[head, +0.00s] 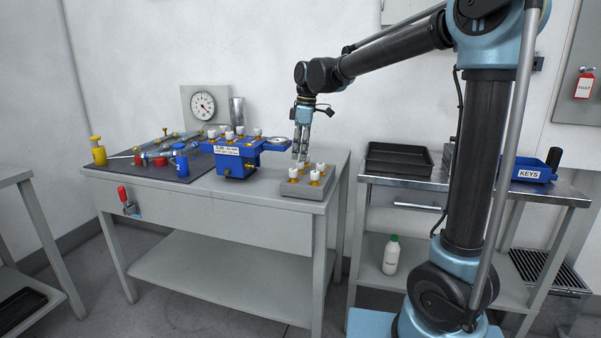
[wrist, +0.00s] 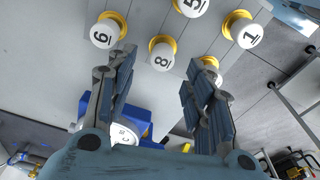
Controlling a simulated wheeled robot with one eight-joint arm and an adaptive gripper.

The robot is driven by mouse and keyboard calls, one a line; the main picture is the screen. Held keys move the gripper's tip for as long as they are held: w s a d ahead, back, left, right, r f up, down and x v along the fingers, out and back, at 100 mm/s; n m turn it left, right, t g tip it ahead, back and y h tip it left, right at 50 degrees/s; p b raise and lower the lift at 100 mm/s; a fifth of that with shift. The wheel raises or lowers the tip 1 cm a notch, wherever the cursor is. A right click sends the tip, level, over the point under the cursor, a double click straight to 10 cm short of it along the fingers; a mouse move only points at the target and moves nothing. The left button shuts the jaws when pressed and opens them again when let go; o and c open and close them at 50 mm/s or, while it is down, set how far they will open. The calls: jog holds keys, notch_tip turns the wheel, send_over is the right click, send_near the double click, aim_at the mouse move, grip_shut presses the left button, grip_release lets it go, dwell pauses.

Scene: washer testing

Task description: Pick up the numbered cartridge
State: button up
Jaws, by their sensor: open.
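Several numbered cartridges with white caps and brass collars stand in a grey block (head: 306,191). In the wrist view, cartridge 8 (wrist: 161,59) shows between my fingertips in the picture. A cartridge that reads 6 or 9 (wrist: 103,34) is at the left, cartridge 5 (wrist: 193,5) is cut by the top edge, and cartridge 1 (wrist: 246,34) is at the right. My gripper (head: 301,157) points down above the block, open and empty. It also shows in the wrist view (wrist: 165,62), with its fingers apart. I cannot tell its exact height above the caps.
A blue fixture (head: 236,163) with more white-capped pieces stands left of the block, close to my gripper. A dark mat (head: 180,170) with tools and a blue and a yellow item lies farther left. A black tray (head: 398,158) sits on the right-hand table.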

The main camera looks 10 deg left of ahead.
aim_at(300, 162)
jog(key=shift+f, duration=2.5)
grip_shut()
